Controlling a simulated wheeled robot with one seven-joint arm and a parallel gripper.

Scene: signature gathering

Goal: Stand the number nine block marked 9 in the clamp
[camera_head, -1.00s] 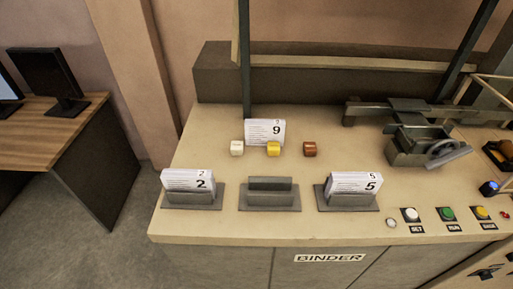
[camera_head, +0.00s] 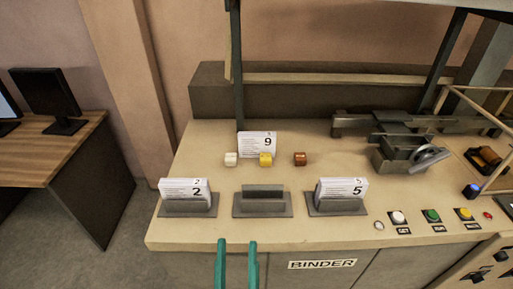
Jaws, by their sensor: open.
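The white block marked 9 (camera_head: 257,144) stands upright at the back of the bench, behind a yellow cube. An empty grey clamp (camera_head: 263,203) sits in the middle of the front row. The clamp on the left holds a block marked 2 (camera_head: 184,190), and the clamp on the right holds a block marked 5 (camera_head: 342,190). My gripper (camera_head: 237,243) shows as two green fingers at the bottom, in front of the bench edge. It is open and empty, below and nearer than the middle clamp in the picture.
A white cube (camera_head: 231,159), the yellow cube (camera_head: 265,160) and a brown cube (camera_head: 300,159) lie in a row before the 9 block. Buttons (camera_head: 432,216) line the right front. A dark machine (camera_head: 403,152) stands at the right. A dark post (camera_head: 236,65) rises behind the 9 block.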

